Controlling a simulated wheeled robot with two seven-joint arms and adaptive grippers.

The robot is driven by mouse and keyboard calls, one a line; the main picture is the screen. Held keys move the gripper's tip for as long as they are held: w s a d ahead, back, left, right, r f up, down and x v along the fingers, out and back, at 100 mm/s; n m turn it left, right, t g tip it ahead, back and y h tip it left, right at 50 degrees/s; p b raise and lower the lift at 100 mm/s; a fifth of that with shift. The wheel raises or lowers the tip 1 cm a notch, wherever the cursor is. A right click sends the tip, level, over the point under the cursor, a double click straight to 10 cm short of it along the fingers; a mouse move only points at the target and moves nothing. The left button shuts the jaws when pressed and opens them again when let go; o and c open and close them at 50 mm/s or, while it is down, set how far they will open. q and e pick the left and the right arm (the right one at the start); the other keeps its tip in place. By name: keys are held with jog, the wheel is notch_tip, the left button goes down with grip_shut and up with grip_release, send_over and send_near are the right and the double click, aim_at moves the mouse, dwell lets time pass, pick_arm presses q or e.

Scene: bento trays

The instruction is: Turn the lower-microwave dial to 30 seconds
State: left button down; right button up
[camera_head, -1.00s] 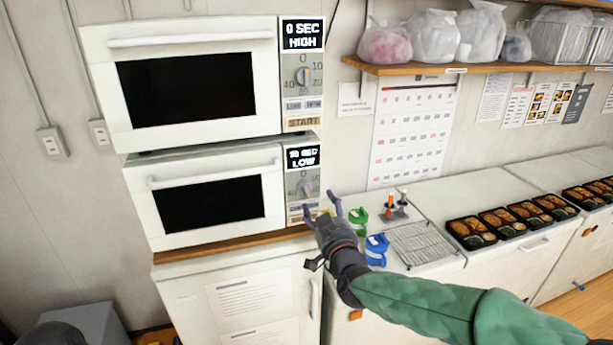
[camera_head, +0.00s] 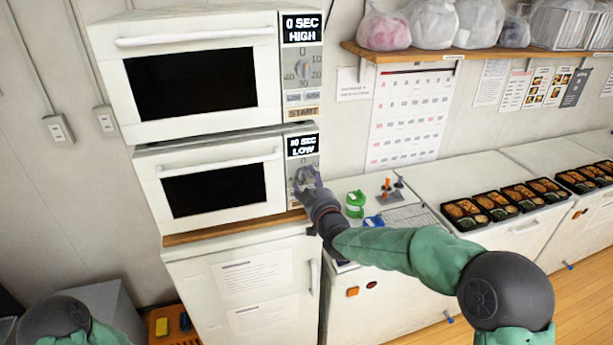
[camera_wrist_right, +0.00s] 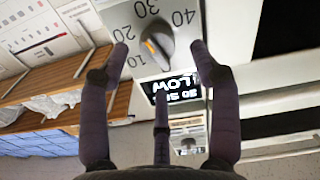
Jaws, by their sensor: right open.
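The lower microwave (camera_head: 150,205) stands under a second one. Its display (camera_head: 302,146) shows a seconds reading too blurred to be sure of, above LOW. In the right wrist view the grey dial (camera_wrist_right: 155,46) has an orange-marked pointer and numbers 10 to 40 around it. My right gripper (camera_head: 306,179) is at the lower control panel and covers most of the dial in the head view. In the wrist view its fingers (camera_wrist_right: 159,50) are open, spread on both sides of the dial. Contact cannot be told. My left gripper is out of view.
The upper microwave (camera_head: 190,80) reads 0 SEC HIGH and has its own dial (camera_head: 303,69). Green tape (camera_head: 355,204) and blue tape (camera_head: 373,221) lie right of the gripper on the counter, near a wire rack (camera_head: 410,216). Bento trays (camera_head: 490,210) sit farther right.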

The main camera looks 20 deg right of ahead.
aim_at(306, 176)
jog(key=shift+w, duration=1.5)
jog(key=c, duration=1.1)
